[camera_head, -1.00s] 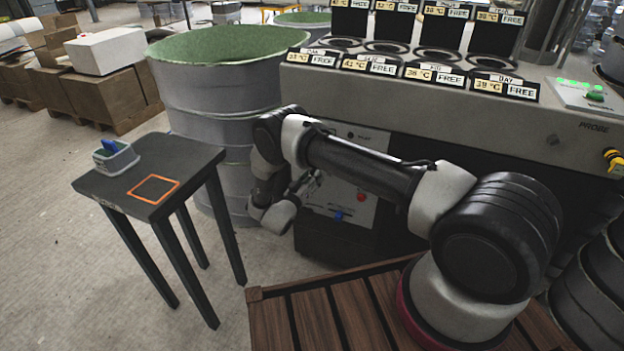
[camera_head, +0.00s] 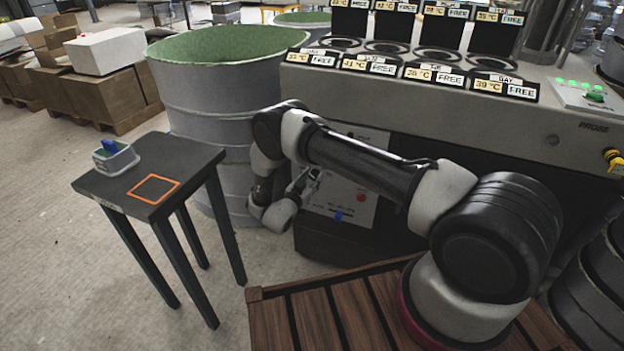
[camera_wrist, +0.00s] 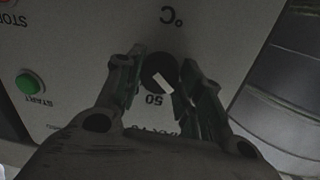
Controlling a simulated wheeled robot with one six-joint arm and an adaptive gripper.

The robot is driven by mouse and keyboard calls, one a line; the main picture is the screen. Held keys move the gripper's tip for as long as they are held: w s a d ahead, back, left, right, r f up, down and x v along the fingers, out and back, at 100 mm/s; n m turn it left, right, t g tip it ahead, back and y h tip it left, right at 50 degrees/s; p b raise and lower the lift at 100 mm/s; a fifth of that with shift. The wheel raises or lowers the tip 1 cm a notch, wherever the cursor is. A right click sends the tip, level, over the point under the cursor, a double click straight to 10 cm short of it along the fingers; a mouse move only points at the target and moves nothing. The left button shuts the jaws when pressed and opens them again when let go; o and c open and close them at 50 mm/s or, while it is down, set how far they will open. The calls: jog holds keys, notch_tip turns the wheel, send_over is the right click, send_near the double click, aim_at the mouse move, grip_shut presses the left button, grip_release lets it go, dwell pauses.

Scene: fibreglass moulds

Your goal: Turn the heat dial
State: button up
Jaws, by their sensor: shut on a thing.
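The heat dial (camera_wrist: 157,74) is a dark round knob with a pale pointer mark, on a light panel (camera_wrist: 215,40) in the wrist view. Markings "°C" and "50" stand near it, upside down in this view. My gripper (camera_wrist: 160,82) has a finger on each side of the dial and is shut on it. In the head view my gripper (camera_head: 306,182) is at the panel's left part (camera_head: 345,205), partly hidden by my own arm, and the dial cannot be made out there.
A green START button (camera_wrist: 29,84) and a red STOP button (camera_wrist: 20,8) sit beside the dial. The machine (camera_head: 450,115) carries several temperature displays. A large grey tub (camera_head: 215,100) stands left of the panel. A dark table (camera_head: 110,190) holds a small grey box (camera_head: 115,158).

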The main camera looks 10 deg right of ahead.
jog(key=m, duration=0.4)
jog(key=shift+y, duration=0.3)
jog(key=m, duration=0.4)
jog(key=shift+m, duration=0.4)
jog(key=m+y, duration=0.1)
jog(key=m, duration=0.3)
jog(key=shift+s+d+t, duration=0.1)
jog(key=shift+t, duration=0.2)
jog(key=shift+m, duration=2)
jog(key=shift+d, duration=0.1)
jog(key=o, duration=1)
jog(key=shift+s, duration=0.1)
